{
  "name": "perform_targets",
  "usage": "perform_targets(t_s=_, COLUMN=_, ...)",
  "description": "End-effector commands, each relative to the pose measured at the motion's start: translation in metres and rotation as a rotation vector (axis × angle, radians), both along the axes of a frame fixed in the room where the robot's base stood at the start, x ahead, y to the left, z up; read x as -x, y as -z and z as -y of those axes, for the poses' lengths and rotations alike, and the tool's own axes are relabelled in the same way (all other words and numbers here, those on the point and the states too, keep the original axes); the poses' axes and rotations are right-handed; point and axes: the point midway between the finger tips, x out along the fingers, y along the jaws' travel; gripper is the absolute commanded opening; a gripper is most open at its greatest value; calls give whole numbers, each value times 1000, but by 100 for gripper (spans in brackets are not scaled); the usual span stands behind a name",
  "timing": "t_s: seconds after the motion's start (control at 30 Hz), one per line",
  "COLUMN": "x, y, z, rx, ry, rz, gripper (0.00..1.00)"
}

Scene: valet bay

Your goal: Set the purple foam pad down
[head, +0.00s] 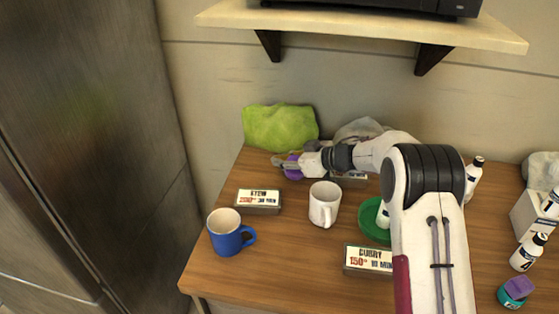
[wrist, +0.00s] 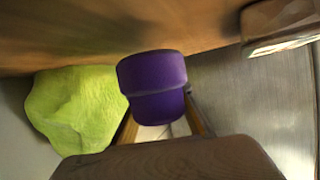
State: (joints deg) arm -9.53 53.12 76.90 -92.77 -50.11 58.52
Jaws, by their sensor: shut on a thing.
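The purple foam pad (wrist: 153,85) is held between the fingers of my gripper (wrist: 160,125) in the wrist view. In the head view the pad (head: 292,168) shows as a small purple patch at my gripper (head: 288,164). My gripper is shut on it, over the back left of the wooden table (head: 290,262), in front of the green cloth (head: 280,128). The fingers cover part of the pad in the head view. I cannot tell whether the pad touches the table. A second purple pad (head: 519,286) sits on a teal jar at the right.
A label block (head: 258,201) stands left of a white mug (head: 324,205). A blue mug (head: 230,233) is at the front left. A green dish (head: 370,222) and another label (head: 368,258) are near my arm. A shelf (head: 360,27) overhangs the back.

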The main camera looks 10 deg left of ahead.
Motion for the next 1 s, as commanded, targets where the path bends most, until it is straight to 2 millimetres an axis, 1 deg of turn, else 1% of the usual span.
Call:
perform_targets(t_s=0.83, x=1, y=14, z=0, rx=2, ry=-1, rz=-1, gripper=0)
perform_targets(t_s=0.87, x=1, y=14, z=0, rx=2, ry=-1, rz=-3, gripper=19)
perform_targets(t_s=0.9, x=1, y=15, z=0, rx=2, ry=-1, rz=-3, gripper=29)
perform_targets(t_s=0.93, x=1, y=15, z=0, rx=3, ry=-1, rz=-3, gripper=36)
perform_targets(t_s=1.0, x=1, y=15, z=0, rx=3, ry=-1, rz=-3, gripper=36)
